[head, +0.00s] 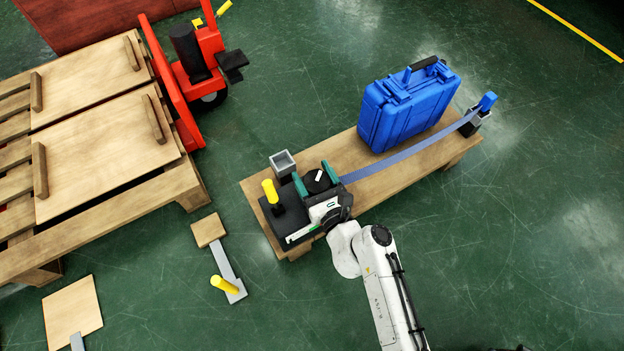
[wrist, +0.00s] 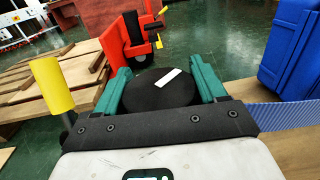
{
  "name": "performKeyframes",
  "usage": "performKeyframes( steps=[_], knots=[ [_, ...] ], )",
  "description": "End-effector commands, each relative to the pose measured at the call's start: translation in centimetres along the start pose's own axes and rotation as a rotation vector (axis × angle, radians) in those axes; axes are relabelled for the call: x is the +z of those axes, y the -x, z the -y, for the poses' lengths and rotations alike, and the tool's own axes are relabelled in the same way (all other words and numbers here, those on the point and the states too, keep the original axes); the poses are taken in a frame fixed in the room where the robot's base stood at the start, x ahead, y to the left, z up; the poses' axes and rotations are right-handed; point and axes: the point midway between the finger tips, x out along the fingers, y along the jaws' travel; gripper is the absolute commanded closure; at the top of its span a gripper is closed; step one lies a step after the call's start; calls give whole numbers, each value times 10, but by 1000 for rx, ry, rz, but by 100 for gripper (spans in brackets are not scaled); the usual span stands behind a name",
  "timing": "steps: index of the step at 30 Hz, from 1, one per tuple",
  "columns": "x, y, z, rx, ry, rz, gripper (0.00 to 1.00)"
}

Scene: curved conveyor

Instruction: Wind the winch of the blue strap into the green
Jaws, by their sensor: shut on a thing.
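The winch's round black drum or knob (head: 318,182), with a white mark on top, sits near the left end of a wooden bench. My gripper (head: 315,180) has its two teal fingers shut on opposite sides of this knob. The wrist view shows the knob (wrist: 150,88) between the fingers, its white mark slanting up to the right. The blue strap (head: 410,152) runs from beside the knob to a blue-topped post (head: 486,103) at the bench's far right end. A small white and green strip (head: 300,235) shows at the dark winch base; its reading is too small to tell.
A blue case (head: 405,108) stands on the bench (head: 262,184) behind the strap. A yellow-topped lever (head: 270,190) and an open grey box (head: 283,163) are close to my gripper. A pallet (head: 80,240) and red pallet truck (head: 178,95) stand left. Green floor is clear at right.

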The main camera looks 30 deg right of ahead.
Motion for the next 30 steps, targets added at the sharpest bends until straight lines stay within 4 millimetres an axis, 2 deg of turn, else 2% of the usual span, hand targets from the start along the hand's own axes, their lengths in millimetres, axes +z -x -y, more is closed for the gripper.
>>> performKeyframes(
  steps=[1,13,30],
  knots=[
    [-5,1,1,-32,-2,-4,60],
    [-4,1,5,-202,-3,-6,60],
    [-2,1,5,-257,1,-5,60]
  ],
)
